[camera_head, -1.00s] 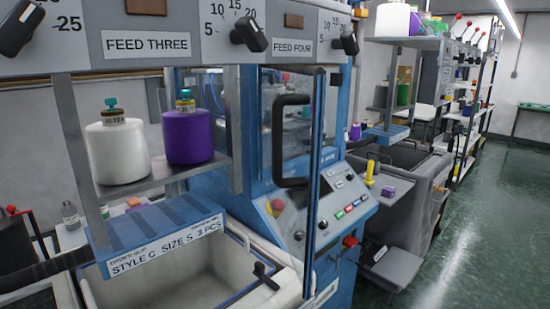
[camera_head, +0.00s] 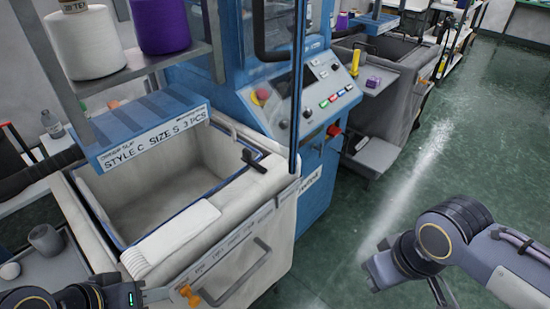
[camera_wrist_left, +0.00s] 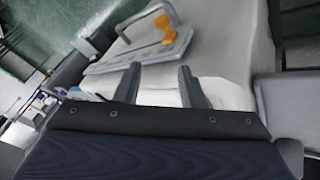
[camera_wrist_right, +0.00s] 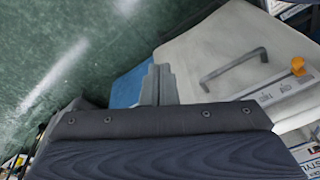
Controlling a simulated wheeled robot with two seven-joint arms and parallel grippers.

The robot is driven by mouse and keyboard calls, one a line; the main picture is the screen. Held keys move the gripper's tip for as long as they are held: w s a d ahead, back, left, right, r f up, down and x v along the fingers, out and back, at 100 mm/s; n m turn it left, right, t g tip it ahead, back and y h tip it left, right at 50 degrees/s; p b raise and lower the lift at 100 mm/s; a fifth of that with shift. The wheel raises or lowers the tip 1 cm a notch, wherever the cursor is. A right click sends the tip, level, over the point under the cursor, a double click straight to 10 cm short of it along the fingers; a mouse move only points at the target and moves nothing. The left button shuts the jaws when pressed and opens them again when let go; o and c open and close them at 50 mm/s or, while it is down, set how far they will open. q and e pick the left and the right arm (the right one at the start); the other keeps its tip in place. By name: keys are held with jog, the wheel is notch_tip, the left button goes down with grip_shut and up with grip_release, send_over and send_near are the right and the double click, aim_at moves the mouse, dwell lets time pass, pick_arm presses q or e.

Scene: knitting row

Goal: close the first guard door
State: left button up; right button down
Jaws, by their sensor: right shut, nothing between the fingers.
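The guard door (camera_head: 297,95) is a clear panel with a dark blue edge on the blue knitting machine (camera_head: 225,100). It seems to stand out at an angle, its edge crossing in front of the control panel. Its black handle (camera_head: 258,40) is cut by the top of the head view. My left gripper (camera_wrist_left: 158,88) is open and empty in the left wrist view, above the front of the pale bin, well below the door. My right gripper (camera_wrist_right: 157,85) is shut and empty in its wrist view. In the head view my right arm is at the lower right, apart from the door.
The pale bin (camera_head: 265,205) with a bar handle and an orange clip (camera_head: 190,294) stands before the machine. A shelf above holds a white cone (camera_head: 85,45) and a purple cone (camera_head: 168,22). A grey cart (camera_head: 390,95) stands beyond. The green floor (camera_head: 360,200) at right is open.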

jog(key=w+a+r+n+t+h, duration=0.4)
jog(key=w+a+r+n+h, duration=0.2)
jog(key=w+a+h, duration=0.35)
jog(key=s+a+r+n+t+h, duration=0.15)
jog(key=a+r+t, duration=0.3)
jog(key=a, duration=0.45)
jog(key=s+a+r+n+t, duration=0.1)
jog(key=s+a+r+t, duration=0.3)
jog(key=a, duration=0.4)
jog(key=p, duration=0.2)
send_near(287, 156)
jog(key=w, duration=0.4)
jog(key=shift+w+d+f+t+p, duration=0.15)
jog(key=shift+d+t+p, duration=0.1)
jog(key=shift+d, duration=0.35)
jog(key=shift+w+d+f+t+p, duration=0.1)
jog(key=shift+w+d+f+t, duration=0.1)
jog(key=shift+d, duration=0.45)
jog(key=shift+d+f, duration=0.1)
jog(key=shift+d, duration=0.25)
